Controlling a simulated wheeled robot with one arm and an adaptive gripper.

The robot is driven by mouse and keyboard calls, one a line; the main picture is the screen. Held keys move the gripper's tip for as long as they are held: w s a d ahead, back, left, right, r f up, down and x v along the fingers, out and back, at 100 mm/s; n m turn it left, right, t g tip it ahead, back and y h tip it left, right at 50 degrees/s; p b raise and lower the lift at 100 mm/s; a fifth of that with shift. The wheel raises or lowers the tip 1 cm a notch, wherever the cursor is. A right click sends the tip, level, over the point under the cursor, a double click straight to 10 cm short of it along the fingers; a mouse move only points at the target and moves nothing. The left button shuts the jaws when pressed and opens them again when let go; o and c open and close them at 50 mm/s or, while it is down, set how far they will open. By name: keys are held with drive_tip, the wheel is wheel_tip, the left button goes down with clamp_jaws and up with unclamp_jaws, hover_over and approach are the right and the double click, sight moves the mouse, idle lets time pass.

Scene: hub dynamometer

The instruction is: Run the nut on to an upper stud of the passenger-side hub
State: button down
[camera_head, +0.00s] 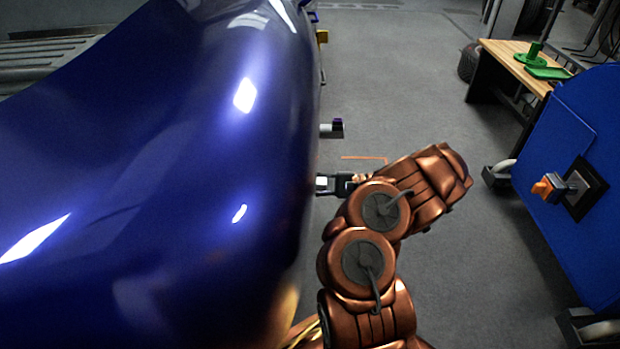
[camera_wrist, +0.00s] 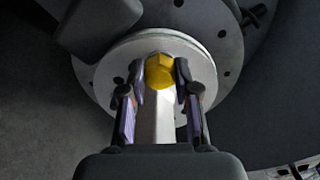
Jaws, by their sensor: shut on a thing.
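In the wrist view, my gripper (camera_wrist: 162,75) is shut on a yellow hexagonal nut (camera_wrist: 159,70), with one finger on each side of it. The nut is in front of the round, pale grey hub face (camera_wrist: 203,76), which has several small dark holes. A pale bar (camera_wrist: 156,118) runs from the nut down between the fingers. I cannot tell whether the nut touches a stud, as the studs are hidden behind it. In the head view, my gripper (camera_head: 326,184) is beside the blue car body (camera_head: 190,190), which hides the hub; the nut cannot be made out there.
A dark block (camera_wrist: 98,28) is at the hub's upper left in the wrist view. In the head view, a small bracket (camera_head: 331,129) sticks out from the car beyond my gripper.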

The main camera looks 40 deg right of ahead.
drive_tip(key=m+p, duration=0.9)
drive_tip(key=m, duration=0.1)
drive_tip(key=shift+a+f, duration=0.1)
drive_tip(key=shift+a, duration=0.05)
drive_tip(key=c, duration=1.1)
unclamp_jaws()
drive_tip(key=n+b, duration=1.1)
drive_tip(key=b, duration=0.2)
drive_tip(key=shift+n, duration=0.4)
